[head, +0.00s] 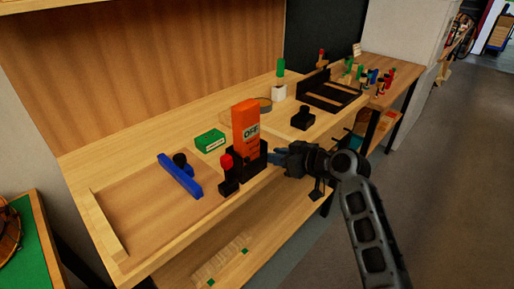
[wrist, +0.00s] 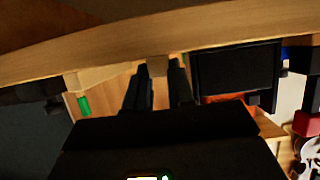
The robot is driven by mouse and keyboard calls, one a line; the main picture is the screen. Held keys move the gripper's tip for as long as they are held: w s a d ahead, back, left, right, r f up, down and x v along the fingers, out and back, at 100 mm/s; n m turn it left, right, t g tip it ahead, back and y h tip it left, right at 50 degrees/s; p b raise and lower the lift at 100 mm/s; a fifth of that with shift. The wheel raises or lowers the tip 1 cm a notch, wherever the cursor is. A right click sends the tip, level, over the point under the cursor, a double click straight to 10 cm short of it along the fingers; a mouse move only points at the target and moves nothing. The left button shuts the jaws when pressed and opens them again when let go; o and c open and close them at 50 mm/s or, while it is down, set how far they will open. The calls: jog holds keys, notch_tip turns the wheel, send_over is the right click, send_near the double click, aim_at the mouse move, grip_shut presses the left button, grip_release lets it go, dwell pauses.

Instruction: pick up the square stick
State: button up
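A short piece of pale wood with a square end (wrist: 157,66), which looks like the square stick, shows between my fingertips in the wrist view. It lies close to the bench's front edge. I cannot make it out in the head view. My gripper (head: 276,157) is at the front edge of the bench, just right of the black holder with the orange OFF box. In the wrist view my gripper's (wrist: 158,75) two dark fingers stand on either side of the wood, with about its width between them. Whether they press on it cannot be told.
The black holder (head: 245,166) with the orange box (head: 246,128) is close on the left of my gripper. A red-topped black piece (head: 227,175), a green box (head: 210,140) and a blue tool (head: 179,178) lie farther left. A black knobbed block (head: 303,119) stands behind.

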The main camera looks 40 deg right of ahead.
grip_shut()
